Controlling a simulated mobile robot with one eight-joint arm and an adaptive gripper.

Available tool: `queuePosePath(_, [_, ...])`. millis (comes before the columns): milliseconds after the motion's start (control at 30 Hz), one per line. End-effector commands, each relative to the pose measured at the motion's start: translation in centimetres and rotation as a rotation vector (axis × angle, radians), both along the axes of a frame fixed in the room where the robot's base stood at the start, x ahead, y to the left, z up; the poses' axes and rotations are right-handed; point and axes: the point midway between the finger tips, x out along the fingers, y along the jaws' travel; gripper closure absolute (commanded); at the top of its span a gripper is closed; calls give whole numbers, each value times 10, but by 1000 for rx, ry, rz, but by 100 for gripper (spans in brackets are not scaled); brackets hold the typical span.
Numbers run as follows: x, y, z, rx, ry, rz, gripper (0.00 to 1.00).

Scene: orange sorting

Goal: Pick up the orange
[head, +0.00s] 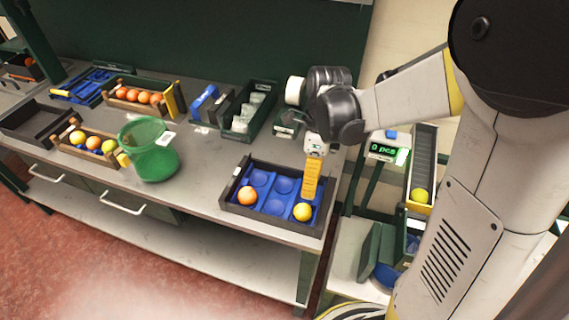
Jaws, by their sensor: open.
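An orange (247,195) sits in the left front cup of a dark tray with a blue cupped insert (272,214), near the front right of the workbench. A yellow fruit (302,211) sits in the right front cup of the same tray. My gripper (310,195) points down over the tray's right side, just behind and above the yellow fruit and to the right of the orange. Its ribbed yellow finger shows edge-on and hides part of the tray's right side. It is open and holds nothing that I can see.
A green bucket (151,160) stands left of the tray. Crates of fruit (135,108) and (92,155) stand farther left. A dark crate with clear cups (247,133) is behind. A chute with a yellow fruit (419,195) stands at right, beside a counter display (384,150).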

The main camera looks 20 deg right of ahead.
Motion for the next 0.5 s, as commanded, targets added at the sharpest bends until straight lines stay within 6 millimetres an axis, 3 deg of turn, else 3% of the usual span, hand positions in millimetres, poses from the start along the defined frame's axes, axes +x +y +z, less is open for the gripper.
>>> queuePosePath(300, [-6,6,-46,-4,24,-49,50])
queuePosePath(500, [-9,8,-60,-5,23,-49,50])
